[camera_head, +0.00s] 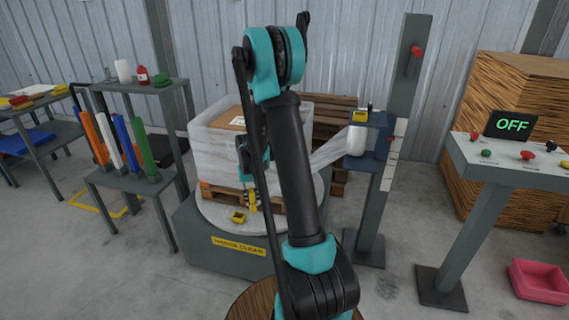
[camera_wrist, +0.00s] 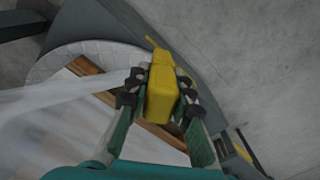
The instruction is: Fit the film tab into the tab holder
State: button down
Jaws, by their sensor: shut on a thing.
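My gripper (camera_wrist: 158,92) is shut on a yellow block, which I take to be the film tab (camera_wrist: 160,95), with the fingers on both its sides. In the head view my gripper (camera_head: 252,190) is low at the front of the wrapped load, with a yellow piece at its fingers. A small yellow block with a dark top (camera_head: 238,217) sits on the turntable just left of it; it may be the tab holder, but I cannot be sure. In the wrist view a thin yellow piece (camera_wrist: 151,42) shows beyond the held block; I cannot tell whether they touch.
The wrapped load (camera_head: 215,150) stands on a pallet on the round turntable (camera_head: 215,216). Film (camera_head: 331,150) stretches from the mast carriage (camera_head: 368,140) towards the load. A control stand (camera_head: 510,165) reading OFF is at right; a rack of coloured tubes (camera_head: 120,140) is at left.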

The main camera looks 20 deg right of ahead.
aim_at(358, 159)
jog(key=l, duration=1.9)
jog(key=k, duration=0.05)
